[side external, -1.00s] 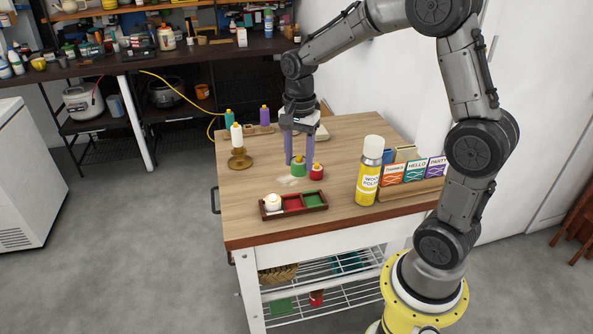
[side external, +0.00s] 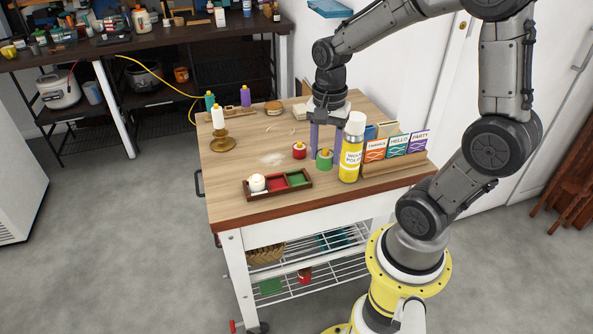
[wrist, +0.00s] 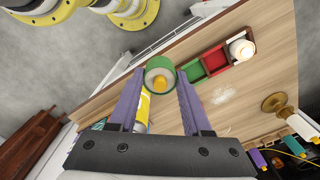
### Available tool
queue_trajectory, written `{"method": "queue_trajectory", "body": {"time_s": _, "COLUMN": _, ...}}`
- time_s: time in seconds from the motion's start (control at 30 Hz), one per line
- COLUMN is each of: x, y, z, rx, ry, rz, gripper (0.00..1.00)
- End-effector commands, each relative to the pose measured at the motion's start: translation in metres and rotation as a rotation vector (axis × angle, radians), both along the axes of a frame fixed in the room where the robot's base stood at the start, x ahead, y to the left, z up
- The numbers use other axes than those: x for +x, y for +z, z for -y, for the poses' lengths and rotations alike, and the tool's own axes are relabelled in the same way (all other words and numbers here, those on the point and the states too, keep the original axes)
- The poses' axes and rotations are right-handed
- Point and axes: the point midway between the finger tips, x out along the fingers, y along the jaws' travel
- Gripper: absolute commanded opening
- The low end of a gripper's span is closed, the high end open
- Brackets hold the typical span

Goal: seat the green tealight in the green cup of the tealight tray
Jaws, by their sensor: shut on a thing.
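My gripper (side external: 326,152) is shut on the green tealight (side external: 324,163), a short green cylinder with a yellow top. In the wrist view the tealight (wrist: 160,75) sits between the purple fingertips (wrist: 158,80). How high it is above the table is hard to tell. The tealight tray (side external: 282,197) is dark wood, to the left and nearer the front edge. Its green cup (side external: 297,178) is the right one and is empty; it also shows in the wrist view (wrist: 193,71). The red cup (side external: 278,184) in the middle is empty. A white tealight (side external: 257,183) sits in the left cup.
A red tealight (side external: 299,151) stands just left of the held one. A yellow spray can (side external: 350,158) stands close on the right, beside a card rack (side external: 398,168). A candle holder (side external: 222,143) is at the left. The table between tealight and tray is clear.

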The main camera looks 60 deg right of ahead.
Motion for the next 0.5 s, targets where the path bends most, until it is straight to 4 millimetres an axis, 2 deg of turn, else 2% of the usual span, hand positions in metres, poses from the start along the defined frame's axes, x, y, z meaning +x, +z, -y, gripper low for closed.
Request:
{"method": "queue_trajectory", "body": {"time_s": 0.2, "x": 0.046, "y": -0.023, "z": 0.019, "rx": 0.002, "ry": 0.000, "rz": -0.003, "gripper": 0.00}}
{"method": "queue_trajectory", "body": {"time_s": 0.4, "x": 0.072, "y": -0.058, "z": 0.029, "rx": 0.002, "ry": 0.000, "rz": -0.003, "gripper": 0.00}}
{"method": "queue_trajectory", "body": {"time_s": 0.5, "x": 0.081, "y": -0.068, "z": 0.033, "rx": 0.001, "ry": 0.001, "rz": -0.001, "gripper": 0.00}}
